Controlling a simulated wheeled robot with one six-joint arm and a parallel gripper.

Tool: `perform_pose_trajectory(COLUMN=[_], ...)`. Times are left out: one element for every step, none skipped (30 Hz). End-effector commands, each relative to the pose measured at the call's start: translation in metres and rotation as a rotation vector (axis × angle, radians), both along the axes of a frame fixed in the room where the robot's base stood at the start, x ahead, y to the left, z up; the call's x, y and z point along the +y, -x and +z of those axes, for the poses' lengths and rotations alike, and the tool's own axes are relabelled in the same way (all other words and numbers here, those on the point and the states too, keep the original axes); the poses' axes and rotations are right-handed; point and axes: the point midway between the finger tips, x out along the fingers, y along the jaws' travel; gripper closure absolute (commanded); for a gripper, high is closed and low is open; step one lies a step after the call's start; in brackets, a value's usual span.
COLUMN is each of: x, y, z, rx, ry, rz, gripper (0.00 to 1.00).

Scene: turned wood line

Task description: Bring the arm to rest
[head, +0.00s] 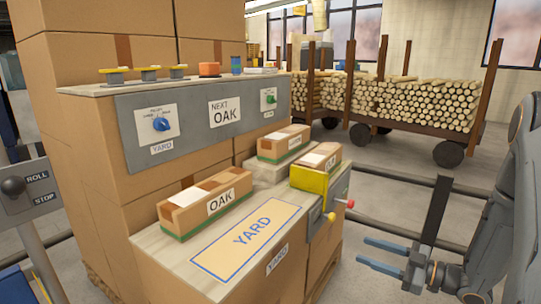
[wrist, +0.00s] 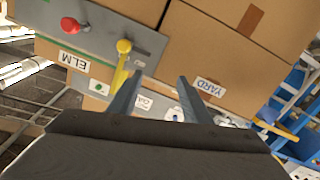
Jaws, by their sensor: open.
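My gripper (head: 361,254) is at the lower right of the head view, with its two blue-grey fingers apart and nothing between them. It points left and stands clear of the yard bench (head: 262,262), with a gap of open air. In the wrist view both fingers (wrist: 160,78) show spread and empty. Beyond them are a grey panel (wrist: 45,12) with a red knob (wrist: 70,26) and a yellow knob (wrist: 124,46), and cardboard surfaces. My arm shows at the right edge of the head view.
An OAK carton (head: 193,213) lies beside the YARD plate (head: 248,242). Two more cartons (head: 284,141) (head: 322,157) lie behind, near a yellow flap (head: 308,179). The control panel (head: 240,108) reads NEXT OAK. A log cart (head: 410,101) stands behind. A dark rail (head: 390,173) crosses behind my gripper.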

Motion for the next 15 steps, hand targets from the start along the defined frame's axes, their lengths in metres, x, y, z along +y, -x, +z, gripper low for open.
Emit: perform_pose_trajectory(x=[0.005, 0.007, 0.009, 0.01, 0.011, 0.012, 0.012, 0.012, 0.013, 0.013, 0.012, 0.012, 0.012, 0.011, 0.01], y=[-0.005, -0.009, -0.013, -0.017, -0.02, -0.025, -0.028, -0.032, -0.038, -0.042, -0.046, -0.052, -0.055, -0.06, -0.065], z=[0.002, 0.001, 0.002, 0.002, 0.002, 0.003, 0.003, 0.004, 0.005, 0.006, 0.006, 0.008, 0.008, 0.01, 0.012], rx=[0.008, 0.013, 0.02, 0.026, 0.033, 0.043, 0.05, 0.058, 0.071, 0.081, 0.093, 0.106, 0.12, 0.134, 0.154], ry=[0.018, 0.029, 0.044, 0.057, 0.07, 0.088, 0.103, 0.117, 0.139, 0.156, 0.173, 0.197, 0.214, 0.235, 0.259], rz=[-0.006, -0.013, -0.023, -0.034, -0.044, -0.06, -0.074, -0.087, -0.109, -0.125, -0.143, -0.169, -0.189, -0.211, -0.243], gripper=[0.56, 0.56, 0.56, 0.56, 0.56, 0.56, 0.56, 0.56, 0.56, 0.56, 0.56, 0.56, 0.56, 0.56, 0.56])
